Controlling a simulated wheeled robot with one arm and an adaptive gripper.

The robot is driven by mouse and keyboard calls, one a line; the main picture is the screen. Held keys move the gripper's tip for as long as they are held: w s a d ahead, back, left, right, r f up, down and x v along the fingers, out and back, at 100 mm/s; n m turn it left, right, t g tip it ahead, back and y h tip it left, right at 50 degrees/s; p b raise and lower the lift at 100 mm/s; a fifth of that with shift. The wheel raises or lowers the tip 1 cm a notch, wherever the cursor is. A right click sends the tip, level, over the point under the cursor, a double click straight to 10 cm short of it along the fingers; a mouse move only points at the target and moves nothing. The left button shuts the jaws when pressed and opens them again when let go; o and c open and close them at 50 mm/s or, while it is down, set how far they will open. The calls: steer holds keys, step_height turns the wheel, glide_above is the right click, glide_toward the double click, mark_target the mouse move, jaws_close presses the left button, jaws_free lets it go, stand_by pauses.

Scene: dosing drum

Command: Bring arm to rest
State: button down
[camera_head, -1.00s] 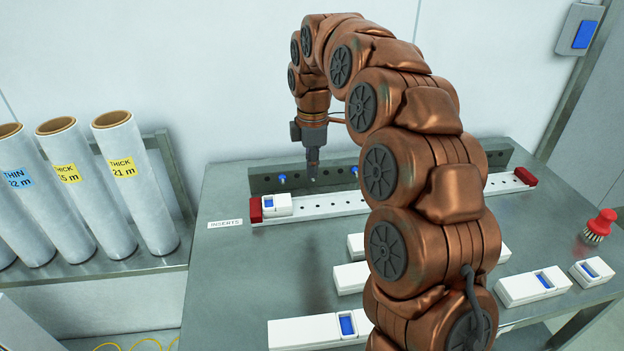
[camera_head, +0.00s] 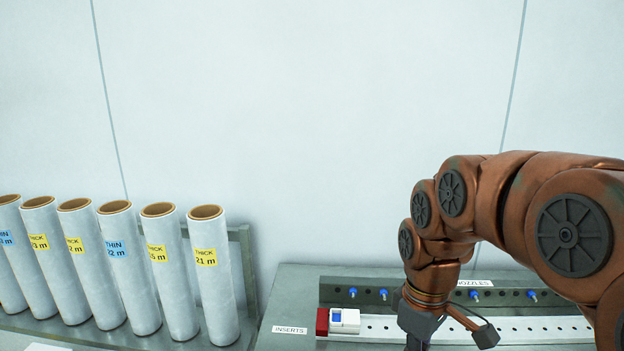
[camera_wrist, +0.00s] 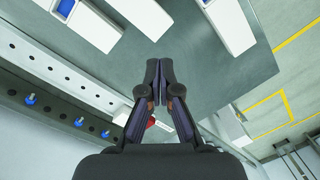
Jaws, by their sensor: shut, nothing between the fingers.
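My copper-brown arm (camera_head: 480,210) reaches in from the right side of the head view and bends down over the table. My gripper (camera_wrist: 160,75) shows in the wrist view with its dark fingers together and nothing between them. It points over the grey table top (camera_wrist: 185,62), beside white insert blocks (camera_wrist: 232,28). In the head view the fingers are cut off by the lower picture edge. The gap between the fingertips and the table cannot be told.
Blue nozzles (camera_head: 383,295) sit in the grey strip behind. Several film rolls (camera_head: 213,275) stand on a rack at left. The wall above is clear.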

steer(key=s+f+m+p, duration=0.1)
steer(key=s+m, duration=0.3)
steer(key=s, duration=0.5)
steer(key=s+d+f+m+p, duration=0.1)
steer(key=s+m, duration=0.3)
steer(key=s, duration=0.5)
steer(key=shift+s+d+f+m+g, duration=0.3)
steer(key=shift+f+g, duration=0.1)
steer(key=shift+f, duration=0.5)
